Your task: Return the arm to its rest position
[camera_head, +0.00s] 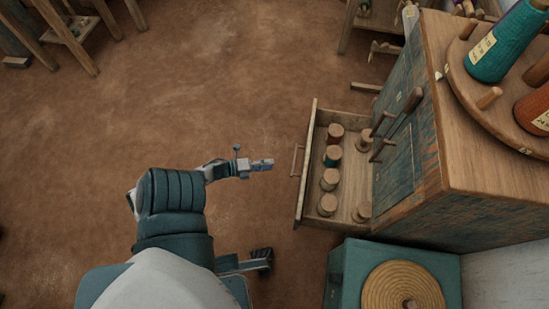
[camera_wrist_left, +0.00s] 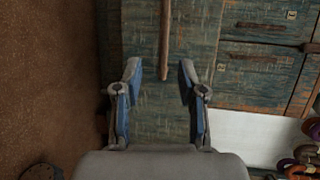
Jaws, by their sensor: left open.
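My left arm reaches up from the bottom of the head view. Its left gripper (camera_head: 262,164) is over the brown floor, just left of the open drawer's handle (camera_head: 296,160), with a gap in the picture between them. In the left wrist view the two fingers of the left gripper (camera_wrist_left: 160,75) stand apart with nothing between them.
The drawer (camera_head: 312,115) stands pulled out from the teal cabinet (camera_head: 400,165), with several spools inside. A round wooden tray (camera_head: 463,82) with thread cones sits on top. A teal box (camera_head: 345,270) with a coiled disc is at the lower right.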

